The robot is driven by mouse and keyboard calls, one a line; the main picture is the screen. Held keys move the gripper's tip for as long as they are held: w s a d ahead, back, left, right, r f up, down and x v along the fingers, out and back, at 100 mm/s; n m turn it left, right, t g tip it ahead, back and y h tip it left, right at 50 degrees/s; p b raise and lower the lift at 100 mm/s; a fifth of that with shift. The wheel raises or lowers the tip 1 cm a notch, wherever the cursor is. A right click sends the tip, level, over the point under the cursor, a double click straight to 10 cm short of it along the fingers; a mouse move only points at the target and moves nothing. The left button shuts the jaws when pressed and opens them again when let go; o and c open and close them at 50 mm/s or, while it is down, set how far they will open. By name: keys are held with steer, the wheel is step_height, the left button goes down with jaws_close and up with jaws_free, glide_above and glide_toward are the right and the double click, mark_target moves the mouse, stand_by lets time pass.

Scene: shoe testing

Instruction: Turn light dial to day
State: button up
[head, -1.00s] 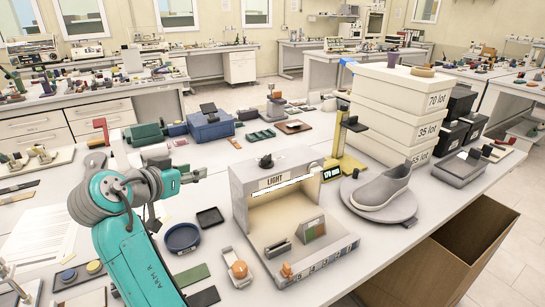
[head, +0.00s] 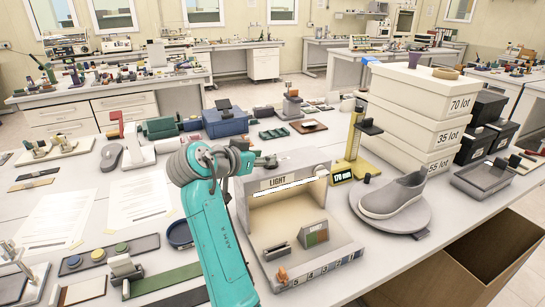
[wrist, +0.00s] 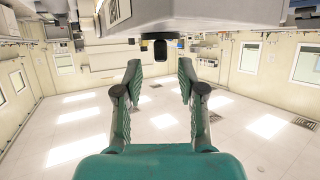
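The grey light box (head: 318,172), with a LIGHT label on its front, stands on the table right of my arm. In the head view my gripper (head: 267,161) is level with the box's top, and I cannot separate the dial from the fingers there. The wrist view is upside down. In it my gripper (wrist: 160,88) is open, with two teal-padded fingers spread apart. The dark light dial (wrist: 160,48) stands on the grey box top, centred between the fingers and beyond their tips, apparently untouched. Its setting cannot be read.
A grey shoe (head: 393,196) sits on a round plate right of the box. A yellow-green height gauge (head: 350,150) stands behind the box's right side. Stacked white boxes (head: 415,110) are farther right. Blue and green trays lie behind my gripper.

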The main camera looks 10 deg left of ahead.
steer(key=shift+x, duration=2.2)
jaws_close()
